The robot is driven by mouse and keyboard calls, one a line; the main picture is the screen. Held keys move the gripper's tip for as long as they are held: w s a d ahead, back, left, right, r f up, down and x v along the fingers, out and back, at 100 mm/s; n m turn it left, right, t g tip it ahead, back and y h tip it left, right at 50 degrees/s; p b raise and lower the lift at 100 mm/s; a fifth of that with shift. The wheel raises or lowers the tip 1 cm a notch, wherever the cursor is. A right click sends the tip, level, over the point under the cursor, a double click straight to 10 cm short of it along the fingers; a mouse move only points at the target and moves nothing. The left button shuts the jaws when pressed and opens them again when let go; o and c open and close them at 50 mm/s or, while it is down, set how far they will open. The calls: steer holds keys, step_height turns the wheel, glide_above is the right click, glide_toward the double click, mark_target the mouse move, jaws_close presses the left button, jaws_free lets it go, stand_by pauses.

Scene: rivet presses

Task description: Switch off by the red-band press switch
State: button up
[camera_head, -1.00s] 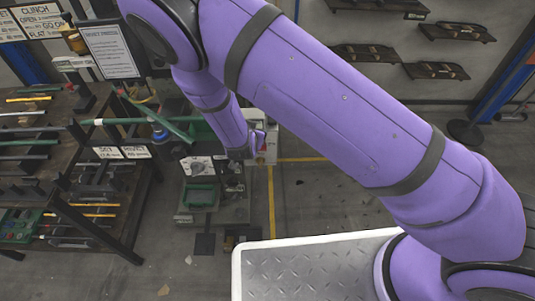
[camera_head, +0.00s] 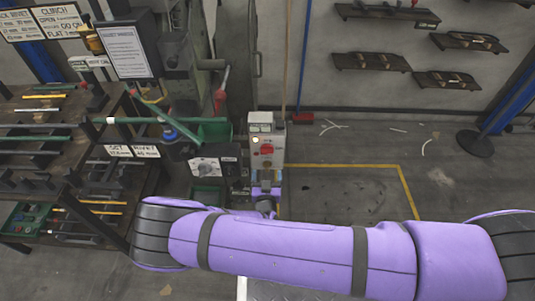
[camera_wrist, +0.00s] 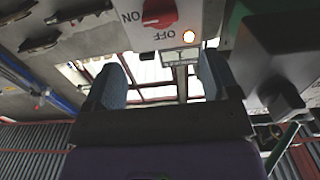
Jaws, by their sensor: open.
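The press switch is a red knob (camera_head: 267,150) on the front of a light grey control box (camera_head: 267,131). I cannot make out a red band on the press. My gripper (camera_wrist: 160,82) is open and empty, its two blue-grey fingers below the knob in the picture, apart from it. In the head view my gripper (camera_head: 268,178) is just under the box, partly hidden by my arm.
A rack (camera_head: 75,170) of tools and bars is at the left. A red-ended lever (camera_head: 221,90) rises behind. Yellow-lined floor (camera_head: 345,190) to the right is clear.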

mark_target(267, 153)
steer(key=w, duration=1)
steer(key=shift+w+d, duration=0.15)
steer(key=shift+w, duration=0.2)
steer(key=c, duration=0.9)
